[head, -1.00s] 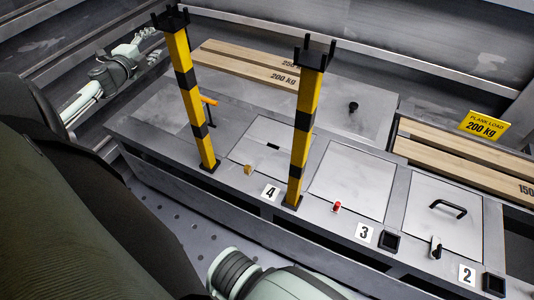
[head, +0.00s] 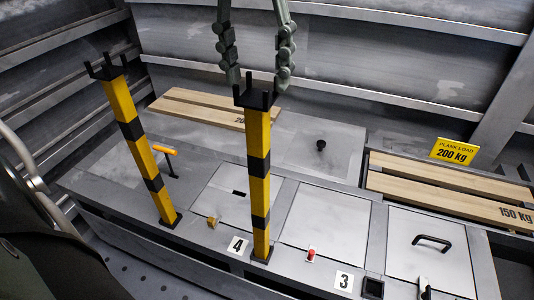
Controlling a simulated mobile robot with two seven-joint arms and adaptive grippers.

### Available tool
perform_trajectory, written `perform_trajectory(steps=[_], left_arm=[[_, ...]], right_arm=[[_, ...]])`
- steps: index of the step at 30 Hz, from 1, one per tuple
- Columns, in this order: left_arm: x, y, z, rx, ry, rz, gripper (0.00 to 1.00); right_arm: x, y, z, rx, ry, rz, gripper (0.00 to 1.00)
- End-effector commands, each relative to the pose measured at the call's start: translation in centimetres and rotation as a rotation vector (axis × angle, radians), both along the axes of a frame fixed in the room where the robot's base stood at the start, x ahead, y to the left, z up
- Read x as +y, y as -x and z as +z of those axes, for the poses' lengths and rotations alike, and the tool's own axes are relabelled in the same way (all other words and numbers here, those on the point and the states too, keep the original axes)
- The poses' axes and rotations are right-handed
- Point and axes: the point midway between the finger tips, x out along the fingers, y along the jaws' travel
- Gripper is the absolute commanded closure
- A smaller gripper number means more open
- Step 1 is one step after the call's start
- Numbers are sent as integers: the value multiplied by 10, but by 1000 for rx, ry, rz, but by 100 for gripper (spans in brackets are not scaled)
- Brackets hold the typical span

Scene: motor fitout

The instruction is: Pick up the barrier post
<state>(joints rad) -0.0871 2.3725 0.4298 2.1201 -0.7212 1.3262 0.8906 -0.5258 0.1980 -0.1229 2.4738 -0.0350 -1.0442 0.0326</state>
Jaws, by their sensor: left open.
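Two barrier posts with yellow and black bands stand upright on the grey metal deck. The nearer, middle barrier post (head: 259,188) has a black forked top; the other barrier post (head: 140,150) stands to its left. My left gripper (head: 257,82) comes in at the top edge, with its two grey-green fingers apart. In the picture its fingertips lie on either side of the middle post's forked top. I cannot tell whether they touch it or are at its depth. My right gripper is not in view.
Wooden planks (head: 196,107) lie behind the posts; more planks (head: 440,194) lie at the right by a yellow load sign (head: 455,151). An orange-topped lever (head: 166,152), a black knob (head: 320,145), a red button (head: 311,254) and a black handle (head: 432,241) rise from the deck.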

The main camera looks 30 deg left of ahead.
Motion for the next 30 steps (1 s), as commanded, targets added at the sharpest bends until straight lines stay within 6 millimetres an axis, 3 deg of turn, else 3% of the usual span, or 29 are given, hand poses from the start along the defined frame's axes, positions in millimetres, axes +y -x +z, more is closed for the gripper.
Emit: perform_trajectory(steps=[5, 21, 30], left_arm=[[1, 7, -13, 25, -51, 21, 50], [-1, 3, -81, 26, -50, 22, 50], [-1, 2, -87, 22, -48, 22, 50]], right_arm=[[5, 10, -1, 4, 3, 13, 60], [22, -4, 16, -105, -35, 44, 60], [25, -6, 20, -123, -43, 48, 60]])
